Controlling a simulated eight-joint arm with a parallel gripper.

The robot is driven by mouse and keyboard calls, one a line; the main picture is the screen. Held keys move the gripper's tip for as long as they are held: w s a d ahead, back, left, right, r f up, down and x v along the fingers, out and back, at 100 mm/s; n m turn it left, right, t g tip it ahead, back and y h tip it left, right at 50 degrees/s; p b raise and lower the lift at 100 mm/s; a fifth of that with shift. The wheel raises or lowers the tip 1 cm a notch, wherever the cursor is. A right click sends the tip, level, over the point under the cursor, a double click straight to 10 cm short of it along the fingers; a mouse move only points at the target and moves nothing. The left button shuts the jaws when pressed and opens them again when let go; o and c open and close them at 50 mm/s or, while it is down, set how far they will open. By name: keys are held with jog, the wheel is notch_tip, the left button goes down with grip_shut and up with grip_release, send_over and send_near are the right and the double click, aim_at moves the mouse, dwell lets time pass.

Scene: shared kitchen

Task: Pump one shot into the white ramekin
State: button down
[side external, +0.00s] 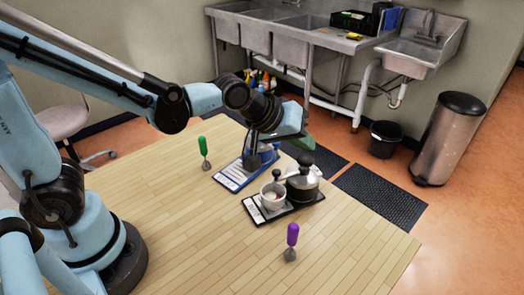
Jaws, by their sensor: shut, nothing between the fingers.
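The white ramekin (272,196) stands upright on a dark tray with a white label strip (256,213), near the middle of the table. A small dark knob shows at its rim, and its contents are too small to make out. A dark, shiny lidded pot (301,186) stands beside it on the right. My gripper (257,148) is shut and empty, behind and left of the ramekin, over the blue tray (231,178). No pump head is clearly visible.
A green-handled whisk (204,153) stands left of the blue tray, and a purple-handled one (291,240) stands in front of the dark tray. A green item (304,142) shows right of my gripper. The front and left of the wooden table (190,235) are clear.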

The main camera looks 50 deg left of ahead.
aim_at(301, 159)
jog(key=shift+r, duration=3)
jog(key=s+a+f+m+g+y, duration=0.1)
jog(key=s+a+f+m, duration=0.4)
jog(key=s+a, duration=0.6)
jog(key=shift+s+a+g+y, duration=0.25)
jog(key=shift+s+g+y, duration=0.2)
jog(key=shift+y, duration=0.45)
